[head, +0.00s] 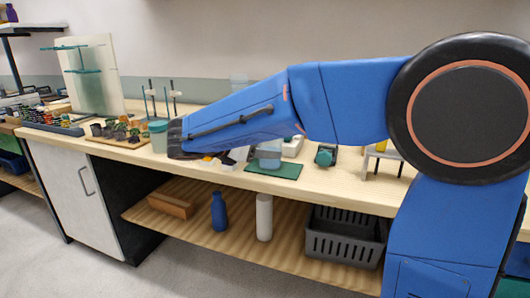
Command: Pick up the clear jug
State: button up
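A clear, bluish vessel (269,157), which looks like the jug, stands on a dark green mat (285,171) on the bench. My blue forearm covers its upper part, so its rim and handle cannot be made out. Another pale, see-through shape (238,78) shows above my forearm, behind it; what it is I cannot tell. My gripper (212,158) is at the left end of the arm, mostly hidden, over the bench's front area and left of the clear vessel. Whether its fingers are open or shut is not visible.
A teal-lidded container (158,136) stands just left of the arm's end. A wooden board (118,138) with small dark pots is farther left. A white device (292,146) and a small dark-teal device (325,156) stand to the right. The lower shelf holds bottles and a grey crate (345,240).

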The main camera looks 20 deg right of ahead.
jog(key=shift+f+x, duration=0.15)
jog(key=shift+x, duration=1.6)
jog(key=shift+f+x, duration=0.15)
jog(key=shift+x, duration=1.6)
jog(key=shift+a, duration=0.15)
jog(key=shift+c, duration=0.4)
jog(key=c, duration=0.8)
